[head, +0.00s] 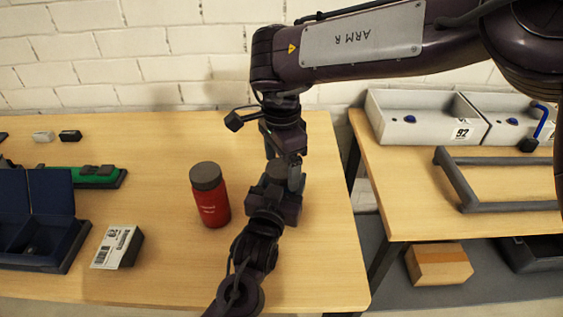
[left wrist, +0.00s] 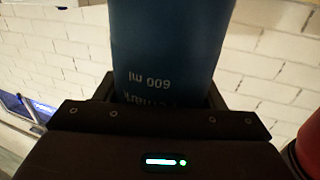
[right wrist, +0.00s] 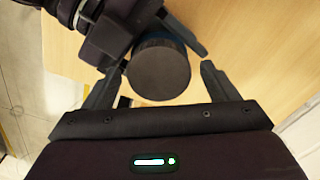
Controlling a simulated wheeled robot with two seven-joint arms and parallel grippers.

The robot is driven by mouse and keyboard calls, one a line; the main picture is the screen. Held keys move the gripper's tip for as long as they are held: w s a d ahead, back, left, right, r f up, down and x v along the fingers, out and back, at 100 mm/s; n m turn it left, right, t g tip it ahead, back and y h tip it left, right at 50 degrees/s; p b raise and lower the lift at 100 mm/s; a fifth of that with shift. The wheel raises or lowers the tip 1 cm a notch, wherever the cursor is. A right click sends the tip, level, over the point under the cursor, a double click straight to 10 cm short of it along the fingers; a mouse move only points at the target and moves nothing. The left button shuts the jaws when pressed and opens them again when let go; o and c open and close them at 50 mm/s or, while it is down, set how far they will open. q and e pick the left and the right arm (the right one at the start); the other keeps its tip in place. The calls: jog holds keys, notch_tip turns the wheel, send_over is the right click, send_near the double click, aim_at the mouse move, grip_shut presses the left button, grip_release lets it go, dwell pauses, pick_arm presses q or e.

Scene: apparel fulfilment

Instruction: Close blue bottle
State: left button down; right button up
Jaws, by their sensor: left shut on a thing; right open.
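The blue bottle (left wrist: 168,45), marked 600 ml, is held in my left gripper (left wrist: 160,98), which is shut on its body. In the right wrist view a round dark grey cap (right wrist: 159,70) shows end-on, with a little blue behind its rim. I cannot tell how tightly it sits on the bottle. My right gripper (right wrist: 164,66) is open, its fingers on either side of the cap with gaps visible. In the head view my right gripper (head: 290,160) is above my left one (head: 275,195), and the arms largely hide the blue bottle.
A red bottle (head: 212,203) with a grey cap stands upright just left of my left arm. A labelled box (head: 118,247) and a dark blue open case (head: 35,225) lie farther left. On the right table are grey bins (head: 420,118) and a grey frame (head: 500,205).

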jog(key=shift+r, duration=2.3)
jog(key=shift+c, duration=0.3)
jog(key=shift+r, duration=0.25)
notch_tip(320, 180, up, 2)
jog(key=n, duration=0.2)
jog(key=shift+r+n, duration=0.25)
jog(key=shift+n, duration=0.15)
jog(key=shift+s+r+n, duration=0.1)
jog(key=shift+r+n, duration=0.15)
jog(key=shift+n, duration=0.05)
